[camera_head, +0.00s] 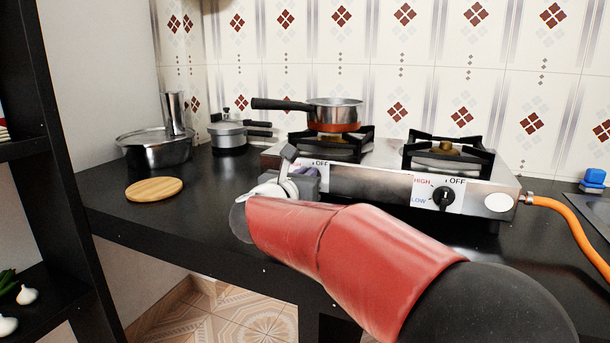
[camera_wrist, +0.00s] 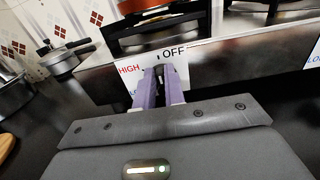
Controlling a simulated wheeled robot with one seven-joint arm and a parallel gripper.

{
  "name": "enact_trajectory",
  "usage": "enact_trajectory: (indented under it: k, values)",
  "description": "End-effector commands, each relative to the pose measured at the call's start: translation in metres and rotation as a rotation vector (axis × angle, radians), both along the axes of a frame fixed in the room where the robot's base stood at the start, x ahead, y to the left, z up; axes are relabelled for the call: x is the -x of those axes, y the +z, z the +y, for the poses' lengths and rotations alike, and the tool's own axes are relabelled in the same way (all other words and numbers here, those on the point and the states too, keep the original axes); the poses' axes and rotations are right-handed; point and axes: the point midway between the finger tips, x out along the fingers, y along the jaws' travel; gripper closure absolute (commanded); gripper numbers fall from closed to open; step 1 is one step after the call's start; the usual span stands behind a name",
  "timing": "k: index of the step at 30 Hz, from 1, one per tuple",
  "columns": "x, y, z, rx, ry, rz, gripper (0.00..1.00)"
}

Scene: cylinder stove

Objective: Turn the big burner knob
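A silver two-burner stove (camera_head: 372,188) stands on the black counter. Its left control panel reads HIGH and OFF, and it also shows in the wrist view (camera_wrist: 130,69). My gripper (camera_wrist: 164,74) reaches this panel from the front. Its two purple fingers are close together, with a dark narrow part of the left knob between their tips. Most of that knob is hidden by the fingers.
A pan with an orange base (camera_head: 335,115) sits on the left burner, its handle pointing left. The right burner (camera_head: 447,152) is empty. Pots (camera_head: 155,150) and a round wooden board (camera_head: 154,189) lie left. An orange hose (camera_head: 565,217) leaves the stove's right side.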

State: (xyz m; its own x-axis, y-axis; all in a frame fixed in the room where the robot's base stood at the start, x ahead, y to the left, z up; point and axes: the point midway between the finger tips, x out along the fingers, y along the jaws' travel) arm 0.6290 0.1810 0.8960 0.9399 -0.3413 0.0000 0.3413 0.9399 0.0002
Motion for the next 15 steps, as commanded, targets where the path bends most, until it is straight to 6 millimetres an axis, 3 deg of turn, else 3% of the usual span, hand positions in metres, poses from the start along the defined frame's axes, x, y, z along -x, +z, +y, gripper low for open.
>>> enact_trajectory:
  k: [15]
  values:
    - [-0.0003,-0.0004,0.0014,0.063,0.000,0.023,1.00]
